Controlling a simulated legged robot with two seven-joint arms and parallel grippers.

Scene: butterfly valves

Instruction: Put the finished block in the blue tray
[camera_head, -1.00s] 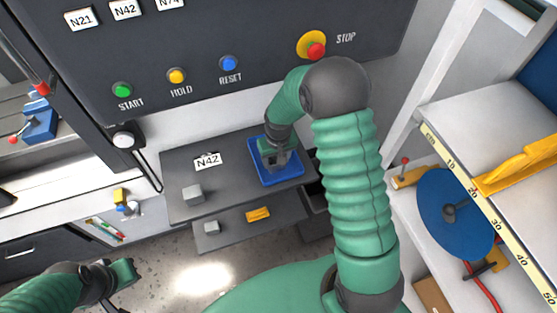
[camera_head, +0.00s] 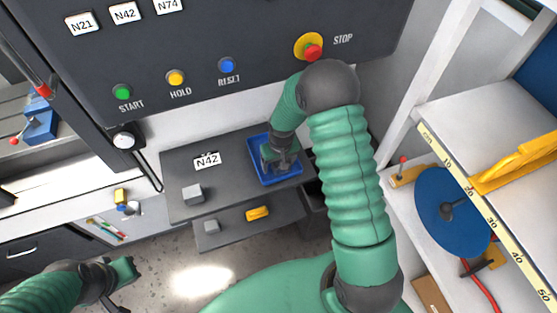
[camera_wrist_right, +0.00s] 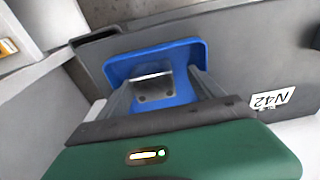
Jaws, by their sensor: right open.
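The blue tray (camera_head: 264,178) sits on the dark shelf, and its blue rim fills the middle of the right wrist view (camera_wrist_right: 190,47). A grey metal block with two dark holes (camera_wrist_right: 153,90) is in the tray, between the fingers of my right gripper (camera_wrist_right: 158,82). My right gripper is open, one finger on each side of the block; contact cannot be told. In the head view my right gripper (camera_head: 280,162) is over the tray and hides the block. My left gripper (camera_head: 128,271) hangs at lower left, away from the shelf; its jaws are unclear.
A grey block (camera_head: 193,194) stands on the shelf (camera_head: 235,183) near the N42 label (camera_head: 207,160). A smaller grey block (camera_head: 211,226) and a yellow piece (camera_head: 257,214) are on the lower ledge. The button panel (camera_head: 200,50) with a red STOP button (camera_head: 312,52) is above.

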